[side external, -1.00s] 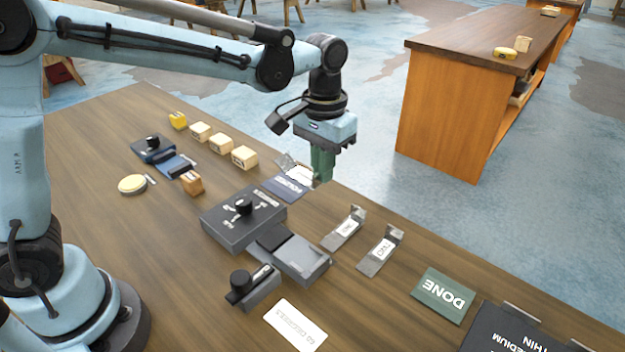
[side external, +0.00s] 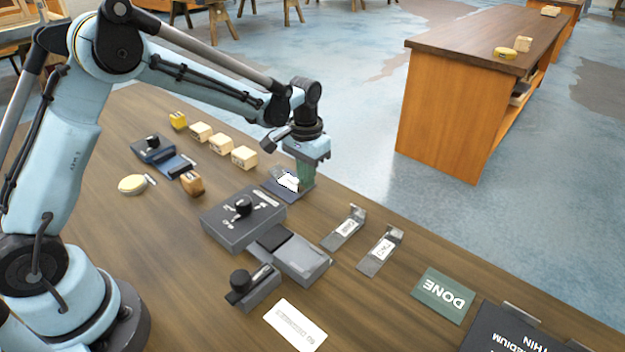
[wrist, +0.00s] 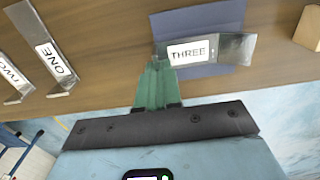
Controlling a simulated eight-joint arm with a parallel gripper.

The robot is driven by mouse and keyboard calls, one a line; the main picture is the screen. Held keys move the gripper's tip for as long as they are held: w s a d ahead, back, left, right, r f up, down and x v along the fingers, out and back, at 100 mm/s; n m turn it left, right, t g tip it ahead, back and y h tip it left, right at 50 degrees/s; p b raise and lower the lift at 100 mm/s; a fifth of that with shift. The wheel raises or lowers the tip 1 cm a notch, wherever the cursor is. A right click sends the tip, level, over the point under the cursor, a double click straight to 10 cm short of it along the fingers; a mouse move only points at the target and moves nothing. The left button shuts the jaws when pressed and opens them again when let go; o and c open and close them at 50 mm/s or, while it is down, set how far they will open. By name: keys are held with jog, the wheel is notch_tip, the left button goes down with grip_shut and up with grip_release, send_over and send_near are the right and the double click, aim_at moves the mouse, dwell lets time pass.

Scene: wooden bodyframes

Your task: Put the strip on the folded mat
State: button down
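The strip (side external: 288,180) is a bent metal piece with a white label reading THREE, which also shows in the wrist view (wrist: 222,50). It is over the dark blue folded mat (side external: 284,195), at the table's far edge; the mat spreads behind it in the wrist view (wrist: 215,14). My gripper (side external: 304,186) points down with its green fingers closed at one end of the strip, seen at its left end in the wrist view (wrist: 158,65). The strip looks low on the mat; I cannot tell whether its underside touches.
Strips labelled ONE (side external: 345,228) and TWO (side external: 381,250) lie to the right. A grey box with a black knob (side external: 243,218) sits in front of the mat. Wooden blocks (side external: 221,144) stand to the left. A green DONE mat (side external: 444,295) lies at right.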

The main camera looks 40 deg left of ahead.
jog(key=shift+f, duration=0.2)
jog(key=shift+f, duration=0.1)
jog(key=c, duration=1.3)
grip_release()
notch_tip(320, 180, up, 12)
jog(key=s+r+t, duration=0.4)
jog(key=s, duration=0.6)
jog(key=shift+s+a+f+t, duration=0.15)
jog(key=shift+s+f+t, duration=0.4)
jog(key=shift+s, duration=0.8)
jog(key=shift+s+a+f+t, duration=0.1)
jog(key=shift+s+f+t, duration=0.45)
jog(key=shift+s, duration=0.8)
jog(key=shift+s+a+f+t, duration=0.15)
jog(key=shift+s+f+t, duration=0.4)
jog(key=shift+s, duration=0.8)
